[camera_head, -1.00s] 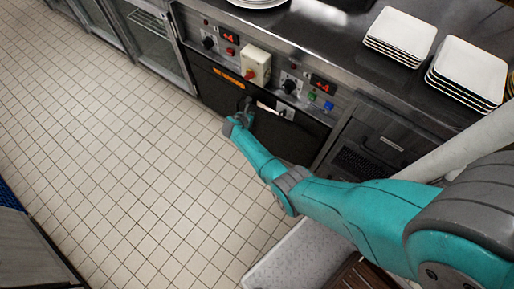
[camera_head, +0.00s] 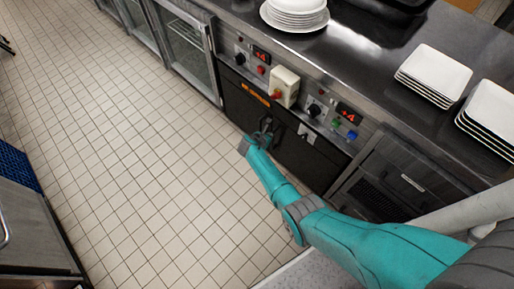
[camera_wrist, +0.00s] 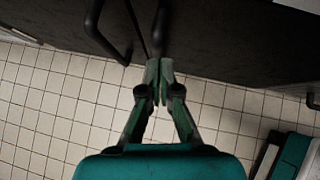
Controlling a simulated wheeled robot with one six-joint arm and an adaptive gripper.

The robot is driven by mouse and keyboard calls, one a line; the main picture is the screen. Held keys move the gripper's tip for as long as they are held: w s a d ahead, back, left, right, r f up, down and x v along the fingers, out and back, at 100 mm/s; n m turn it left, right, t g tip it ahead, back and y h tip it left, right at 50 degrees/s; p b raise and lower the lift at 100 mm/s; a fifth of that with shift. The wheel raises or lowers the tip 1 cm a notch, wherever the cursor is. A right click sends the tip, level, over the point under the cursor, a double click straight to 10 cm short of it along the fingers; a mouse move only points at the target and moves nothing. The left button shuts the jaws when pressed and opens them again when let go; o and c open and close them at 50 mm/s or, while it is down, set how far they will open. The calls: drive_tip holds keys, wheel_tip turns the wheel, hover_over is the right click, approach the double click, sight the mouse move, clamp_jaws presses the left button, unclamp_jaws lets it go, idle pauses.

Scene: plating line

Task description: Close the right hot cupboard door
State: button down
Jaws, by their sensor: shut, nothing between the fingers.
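The right hot cupboard door (camera_head: 312,158) is a dark panel below the controls, beside the left door (camera_head: 243,104) with its orange label. In the head view it looks nearly in line with the left door; I cannot tell whether a small gap is left. In the wrist view the right door (camera_wrist: 235,45) fills the upper right, with a thin seam between the doors. My gripper (camera_wrist: 158,64) is shut and empty, its tips at the lower end of the right door's black handle (camera_wrist: 161,28). Contact is unclear. In the head view my gripper (camera_head: 264,128) is at the doors' meeting edge.
The left door's handle (camera_wrist: 95,25) is close to the left of my gripper. The counter (camera_head: 385,80) above holds plate stacks (camera_head: 296,12). A drawer unit (camera_head: 385,185) stands to the right. The tiled floor (camera_head: 140,160) in front is clear.

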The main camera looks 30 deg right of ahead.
drive_tip(key=w+a+v, duration=0.1)
drive_tip(key=v, duration=0.9)
drive_tip(key=shift+w, duration=0.25)
drive_tip(key=s+a+f+m+t+y, duration=0.1)
drive_tip(key=s+a+f+m+y, duration=0.15)
drive_tip(key=s, duration=0.45)
drive_tip(key=s+a+f+m+t+y, duration=0.1)
drive_tip(key=s+a+f+m+t, duration=0.15)
drive_tip(key=s, duration=0.45)
drive_tip(key=s+a+r+m+t+y, duration=0.1)
drive_tip(key=s+a+r+m, duration=0.1)
drive_tip(key=s, duration=0.5)
drive_tip(key=s+a+r+m+y, duration=0.1)
drive_tip(key=s+m+y, duration=0.15)
drive_tip(key=s, duration=0.45)
drive_tip(key=s+a+r+m+t, duration=0.1)
drive_tip(key=s+r+m, duration=0.3)
drive_tip(key=r, duration=0.7)
drive_tip(key=s+a+r+m+t+y, duration=0.1)
drive_tip(key=s+r+m+t, duration=0.2)
drive_tip(key=s+r+m, duration=0.2)
drive_tip(key=s+a+r+m+t, duration=0.2)
drive_tip(key=s+r+m, duration=0.3)
drive_tip(key=s+r, duration=0.4)
wheel_tip(320, 180, up, 8)
drive_tip(key=shift+s+f, duration=0.15)
drive_tip(key=shift+f, duration=0.05)
